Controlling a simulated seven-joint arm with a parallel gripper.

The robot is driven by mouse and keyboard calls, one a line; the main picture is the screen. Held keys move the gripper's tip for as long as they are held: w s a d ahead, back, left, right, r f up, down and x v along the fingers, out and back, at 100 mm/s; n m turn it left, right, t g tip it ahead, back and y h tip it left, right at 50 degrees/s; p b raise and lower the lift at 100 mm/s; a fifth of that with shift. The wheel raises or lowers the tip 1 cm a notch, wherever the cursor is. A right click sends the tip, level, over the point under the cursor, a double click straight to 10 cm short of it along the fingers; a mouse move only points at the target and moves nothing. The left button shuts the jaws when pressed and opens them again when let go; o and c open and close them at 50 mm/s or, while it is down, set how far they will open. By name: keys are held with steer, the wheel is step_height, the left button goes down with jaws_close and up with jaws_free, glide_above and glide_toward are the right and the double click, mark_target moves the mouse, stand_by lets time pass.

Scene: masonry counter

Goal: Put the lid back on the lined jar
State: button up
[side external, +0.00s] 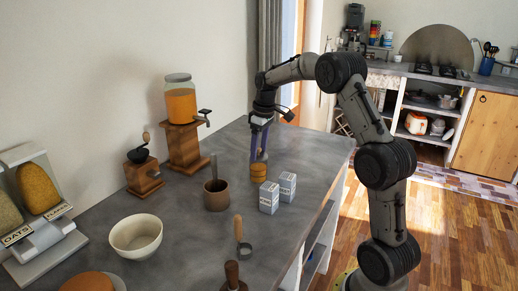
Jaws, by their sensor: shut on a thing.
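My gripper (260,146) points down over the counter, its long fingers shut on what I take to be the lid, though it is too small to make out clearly. Right below the fingertips stands a small tan, banded round jar (258,174), upright on the counter, which seems to be the lined jar. The fingertips are close over its top. I cannot tell whether the lid and the jar touch.
Two white-and-blue boxes (269,199) stand close to the jar on the right. A brown mortar with pestle (216,197), a cream bowl (136,236) and a grinder (143,174) are to the left. A jar dispenser (181,104) stands behind. The counter's right edge is near the boxes.

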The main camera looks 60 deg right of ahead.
steer(key=o, duration=1.3)
steer(key=shift+r, duration=3.5)
jaws_close()
steer(key=shift+f, duration=1.35)
